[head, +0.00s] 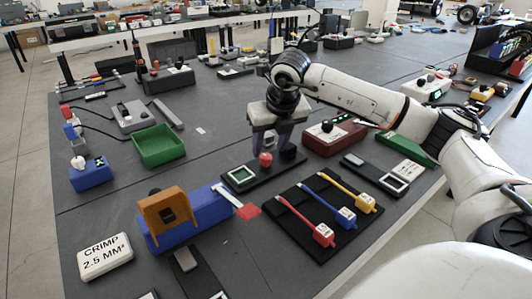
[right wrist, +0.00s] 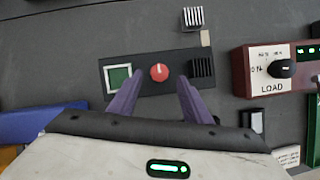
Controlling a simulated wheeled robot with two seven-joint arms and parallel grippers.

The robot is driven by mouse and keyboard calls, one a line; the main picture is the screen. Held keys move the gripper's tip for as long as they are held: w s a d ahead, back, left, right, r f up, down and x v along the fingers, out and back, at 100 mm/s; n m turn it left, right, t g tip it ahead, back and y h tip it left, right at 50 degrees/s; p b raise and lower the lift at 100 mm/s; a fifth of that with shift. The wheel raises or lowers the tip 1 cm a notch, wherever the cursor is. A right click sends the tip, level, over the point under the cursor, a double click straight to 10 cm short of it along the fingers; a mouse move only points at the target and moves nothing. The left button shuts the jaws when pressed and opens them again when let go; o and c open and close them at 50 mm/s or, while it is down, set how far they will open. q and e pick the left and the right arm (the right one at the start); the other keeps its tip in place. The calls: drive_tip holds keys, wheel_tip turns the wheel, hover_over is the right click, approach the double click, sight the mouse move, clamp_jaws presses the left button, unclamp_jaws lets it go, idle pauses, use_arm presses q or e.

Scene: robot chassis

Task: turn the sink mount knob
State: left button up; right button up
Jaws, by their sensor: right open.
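The sink mount is a dark flat plate (head: 239,187) with a red round knob (head: 265,160), a green square in a light frame (head: 241,176) and a black finned block. In the right wrist view the red knob (right wrist: 159,72) sits in the middle of the plate, with a white mark on top, between the green square (right wrist: 119,78) and the finned block (right wrist: 201,69). My right gripper (head: 270,149) is open above the plate. Contact cannot be told. My left gripper is not in view.
A red LOAD box (head: 334,134) with a black knob stands right of the plate. A black mat (head: 300,240) with red, blue and yellow tools lies in front. A blue block with an orange bracket (head: 168,212) is at left, and a green tray (head: 158,146) behind it.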

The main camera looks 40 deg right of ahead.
sight(266, 156)
drive_tip(key=x, duration=0.3)
drive_tip(key=shift+f, duration=0.1)
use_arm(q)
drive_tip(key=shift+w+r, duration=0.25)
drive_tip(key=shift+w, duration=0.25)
use_arm(e)
drive_tip(key=shift+w+f, duration=0.15)
drive_tip(key=c, duration=1)
drive_tip(key=shift+c, duration=0.2)
